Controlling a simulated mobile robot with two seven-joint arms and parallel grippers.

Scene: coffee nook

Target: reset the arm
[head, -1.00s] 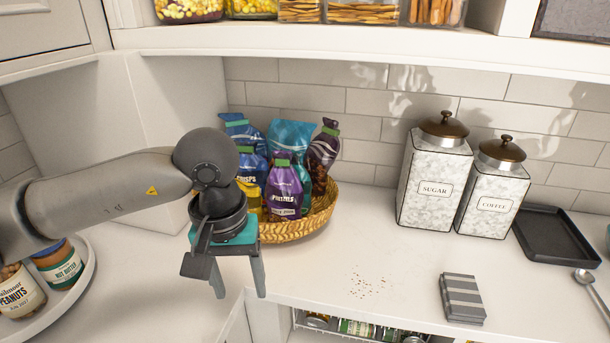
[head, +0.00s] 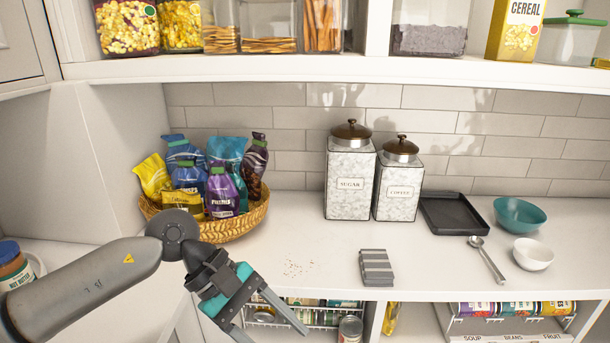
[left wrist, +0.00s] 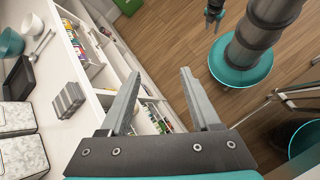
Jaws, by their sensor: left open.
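My left gripper (head: 272,322) is in front of the counter edge at the lower left of the head view. Its two fingers are apart with nothing between them, pointing down and to the right. In the left wrist view the open fingers (left wrist: 160,75) frame the shelf fronts and the wooden floor. A small dark gripper, seemingly my right one (left wrist: 214,14), shows at the top of that view, too small to judge its jaws.
A wicker basket (head: 233,228) of snack bags stands behind my left arm. A striped folded cloth (head: 376,267) and crumbs (head: 299,268) lie on the counter (head: 330,245). Sugar (head: 349,180) and coffee (head: 398,184) canisters, a black tray (head: 455,214), spoon (head: 488,260) and bowls (head: 520,215) are farther right.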

